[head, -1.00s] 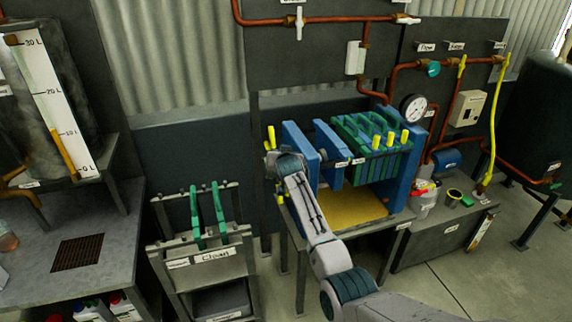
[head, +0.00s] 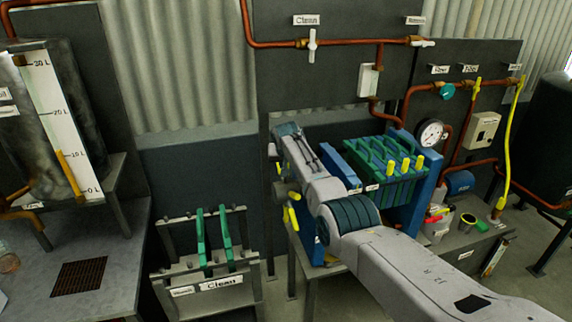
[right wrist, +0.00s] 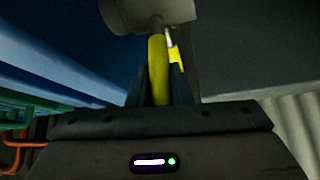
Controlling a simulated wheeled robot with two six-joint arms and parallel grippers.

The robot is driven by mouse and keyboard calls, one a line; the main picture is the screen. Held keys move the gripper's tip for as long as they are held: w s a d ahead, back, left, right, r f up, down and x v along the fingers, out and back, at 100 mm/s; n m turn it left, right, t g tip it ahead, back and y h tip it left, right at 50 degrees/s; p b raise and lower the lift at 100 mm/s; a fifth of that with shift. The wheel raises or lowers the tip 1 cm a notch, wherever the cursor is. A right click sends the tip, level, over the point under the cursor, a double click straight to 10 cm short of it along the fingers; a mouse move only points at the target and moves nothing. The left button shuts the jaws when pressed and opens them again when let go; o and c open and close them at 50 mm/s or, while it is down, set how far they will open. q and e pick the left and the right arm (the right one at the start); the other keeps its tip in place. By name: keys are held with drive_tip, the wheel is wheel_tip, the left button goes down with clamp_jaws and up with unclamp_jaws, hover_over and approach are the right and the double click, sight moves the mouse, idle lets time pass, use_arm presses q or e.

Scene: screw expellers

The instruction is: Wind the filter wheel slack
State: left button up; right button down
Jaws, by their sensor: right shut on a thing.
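The filter wheel's grey hub (head: 283,189) shows at the left end of the blue filter press, with yellow handles (head: 291,217) around it. Another yellow handle tip (head: 278,168) shows above the hub. My right arm crosses in front of the press and hides part of the wheel; its gripper is hidden in the head view. In the right wrist view my right gripper (right wrist: 160,80) is shut on a yellow handle (right wrist: 158,68). The grey hub (right wrist: 150,12) sits just beyond the fingertips. My left gripper is in neither view.
The press's green plates (head: 385,165) and blue end frame (head: 428,180) stand right of my forearm. A rack marked Clean (head: 222,268) with two green plates stands at left. Copper pipes and a gauge (head: 431,133) are behind.

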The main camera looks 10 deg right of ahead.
drive_tip(key=shift+w+r, duration=0.1)
idle(0.3)
drive_tip(key=c, duration=1.4)
unclamp_jaws()
drive_tip(key=shift+o, duration=0.4)
drive_tip(key=shift+w, duration=0.15)
drive_tip(key=shift+s+a+r, duration=0.1)
drive_tip(key=shift+s+r, duration=0.3)
drive_tip(key=shift+r, duration=0.05)
drive_tip(key=b+v, duration=0.2)
drive_tip(key=v, duration=0.7)
drive_tip(key=shift+r, duration=0.15)
